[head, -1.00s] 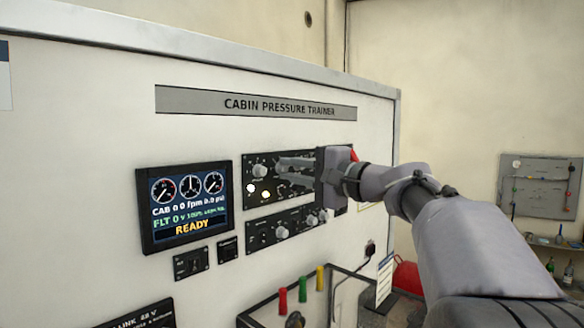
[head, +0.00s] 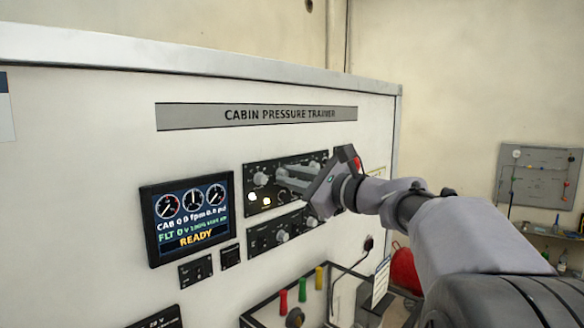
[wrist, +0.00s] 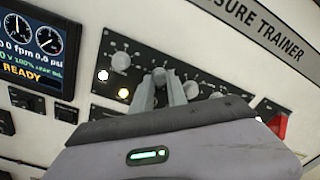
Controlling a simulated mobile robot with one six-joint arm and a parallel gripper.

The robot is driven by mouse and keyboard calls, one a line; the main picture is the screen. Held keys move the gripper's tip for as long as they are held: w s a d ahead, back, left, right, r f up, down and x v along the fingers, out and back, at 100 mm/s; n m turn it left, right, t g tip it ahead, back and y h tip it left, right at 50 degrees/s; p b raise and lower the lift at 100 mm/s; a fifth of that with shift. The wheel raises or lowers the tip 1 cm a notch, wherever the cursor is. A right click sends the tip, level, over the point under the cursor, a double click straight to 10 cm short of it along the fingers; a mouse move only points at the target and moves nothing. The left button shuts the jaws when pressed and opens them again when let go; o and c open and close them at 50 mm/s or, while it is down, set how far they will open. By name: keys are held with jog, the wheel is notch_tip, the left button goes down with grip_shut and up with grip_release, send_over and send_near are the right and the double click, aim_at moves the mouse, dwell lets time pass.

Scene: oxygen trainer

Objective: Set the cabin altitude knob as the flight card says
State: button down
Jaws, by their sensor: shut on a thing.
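The dark upper control panel (head: 250,206) carries a row of knobs and two lit lamps. My gripper (head: 284,182) reaches it from the right, with its body rolled at a slant. In the wrist view, my gripper (wrist: 163,92) has its fingers close together on a grey panel knob (wrist: 159,75), which they partly hide. A left knob (wrist: 121,61) and another knob to the right (wrist: 191,89) are clear of the fingers. I cannot read the knob labels. The screen (head: 191,217) shows CAB 0 and READY. A white card (head: 382,281) hangs at the lower right, its text unreadable.
A lower knob panel (head: 262,238) sits just under the gripper. Red, green and yellow levers (head: 301,288) stand below it. A red part (wrist: 278,124) shows behind my gripper at right in the wrist view.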

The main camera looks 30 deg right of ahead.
jog(key=m+p, duration=0.3)
jog(key=shift+r+m, duration=0.15)
jog(key=shift+m, duration=0.25)
jog(key=shift+m+p, duration=0.5)
jog(key=shift+m, duration=0.3)
jog(key=c, duration=1.3)
grip_release()
jog(key=shift+s, duration=0.1)
jog(key=v, duration=0.8)
jog(key=b+v, duration=0.1)
jog(key=v, duration=0.8)
jog(key=shift+s+d+b, duration=0.1)
jog(key=shift+b, duration=0.2)
